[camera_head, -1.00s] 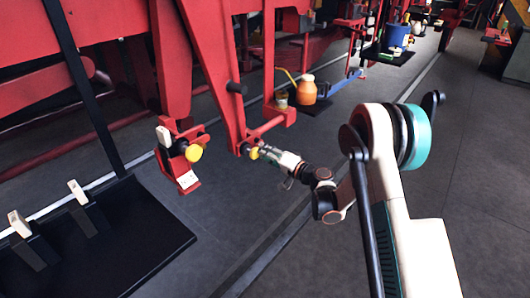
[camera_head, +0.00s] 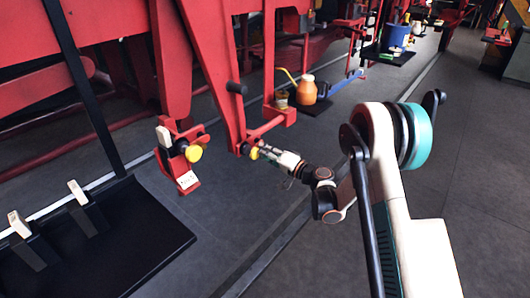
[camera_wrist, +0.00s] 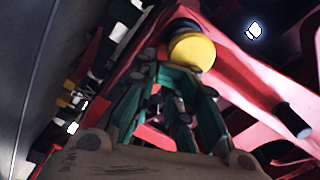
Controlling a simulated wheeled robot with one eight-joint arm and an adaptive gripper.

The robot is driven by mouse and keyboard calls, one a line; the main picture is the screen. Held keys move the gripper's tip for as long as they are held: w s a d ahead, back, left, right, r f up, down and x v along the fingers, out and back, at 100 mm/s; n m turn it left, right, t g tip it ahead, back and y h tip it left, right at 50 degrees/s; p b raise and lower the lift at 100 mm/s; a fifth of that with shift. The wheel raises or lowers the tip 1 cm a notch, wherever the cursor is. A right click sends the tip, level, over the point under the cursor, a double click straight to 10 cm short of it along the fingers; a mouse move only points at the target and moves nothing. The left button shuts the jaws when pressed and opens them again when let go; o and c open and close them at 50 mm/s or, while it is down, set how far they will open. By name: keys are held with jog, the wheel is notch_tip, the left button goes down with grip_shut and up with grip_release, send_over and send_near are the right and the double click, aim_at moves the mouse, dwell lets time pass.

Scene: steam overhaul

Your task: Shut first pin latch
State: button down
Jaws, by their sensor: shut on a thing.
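Two yellow round knobs show low on the red frame in the head view. One knob (camera_head: 194,153) sits on a red bracket with a pale lever and a white label. The other yellow knob (camera_head: 254,153) is at the foot of the slanted red arm, with my gripper (camera_head: 262,153) at it. In the wrist view this yellow knob (camera_wrist: 192,52) is large, right at the tips of my green gripper fingers (camera_wrist: 183,74). My gripper is shut on this knob. The fingers partly hide its lower edge, and the pin behind it is hidden.
A dark cylindrical handle (camera_head: 236,88) sticks out above on the red arm. An orange oil can (camera_head: 306,90) stands behind. A black tray (camera_head: 130,240) with white-tipped levers lies at left. The grey floor in front is clear.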

jog(key=c, duration=2.4)
grip_release()
jog(key=shift+w+a+r, duration=0.25)
jog(key=shift+r, duration=0.3)
jog(key=c, duration=2.4)
grip_release()
jog(key=c, duration=1.7)
grip_release()
jog(key=shift+f, duration=0.1)
jog(key=v, duration=0.7)
jog(key=shift+s, duration=0.1)
